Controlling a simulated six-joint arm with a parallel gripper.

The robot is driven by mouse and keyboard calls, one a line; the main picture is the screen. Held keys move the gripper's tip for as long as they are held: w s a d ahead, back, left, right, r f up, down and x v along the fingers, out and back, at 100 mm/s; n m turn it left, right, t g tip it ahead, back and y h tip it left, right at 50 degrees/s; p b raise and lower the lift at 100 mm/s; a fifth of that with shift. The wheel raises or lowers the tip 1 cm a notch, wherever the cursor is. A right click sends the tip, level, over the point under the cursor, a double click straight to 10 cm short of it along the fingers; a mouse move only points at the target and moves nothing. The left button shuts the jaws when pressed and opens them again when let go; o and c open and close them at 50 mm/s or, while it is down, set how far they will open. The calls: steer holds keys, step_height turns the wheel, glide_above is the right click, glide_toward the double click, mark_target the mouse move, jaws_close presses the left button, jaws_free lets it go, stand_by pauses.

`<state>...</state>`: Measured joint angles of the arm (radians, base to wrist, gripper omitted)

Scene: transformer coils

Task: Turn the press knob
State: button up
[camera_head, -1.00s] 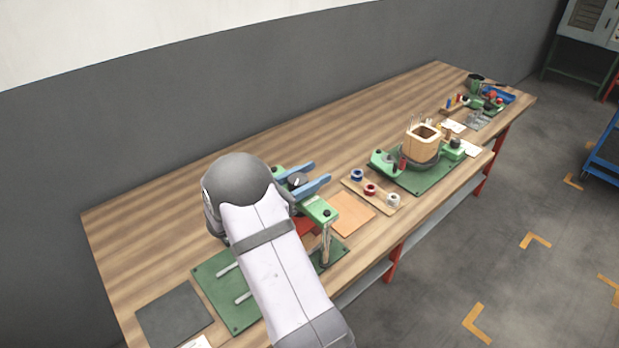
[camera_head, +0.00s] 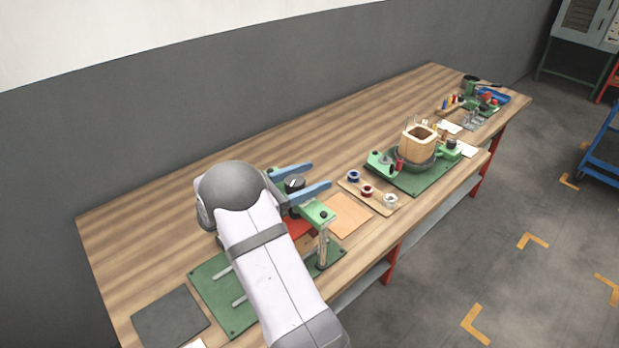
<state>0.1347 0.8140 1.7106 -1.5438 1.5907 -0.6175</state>
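The press has a green top bar (camera_head: 317,212) on a pale post, standing over a green base plate (camera_head: 233,325). A round black knob (camera_head: 294,184) with a white mark shows at its top. My gripper (camera_head: 319,175) reaches in from the left with two blue fingers. The fingers are apart, one on the far side of the knob and one on the near side. A gap shows between the knob and the far finger; I cannot tell whether the near finger touches it. My grey wrist and white arm hide part of the press and base plate.
A dark mat (camera_head: 171,317) lies at the front left. Right of the press are a light wooden square (camera_head: 348,215), a spool board (camera_head: 352,190) and a wooden coil form (camera_head: 419,143) on a green plate. The table's back left is clear.

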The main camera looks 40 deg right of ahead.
mark_target(287, 193)
steer(key=a, duration=0.2)
steer(key=a+b, duration=0.1)
steer(key=a, duration=0.1)
steer(key=w+a+b, duration=0.1)
steer(key=a, duration=0.1)
steer(key=shift+a, duration=0.15)
steer(key=shift+w+a+b, duration=0.1)
steer(key=shift+a+b, duration=0.2)
steer(key=shift+a, duration=0.15)
steer(key=shift+r, duration=0.1)
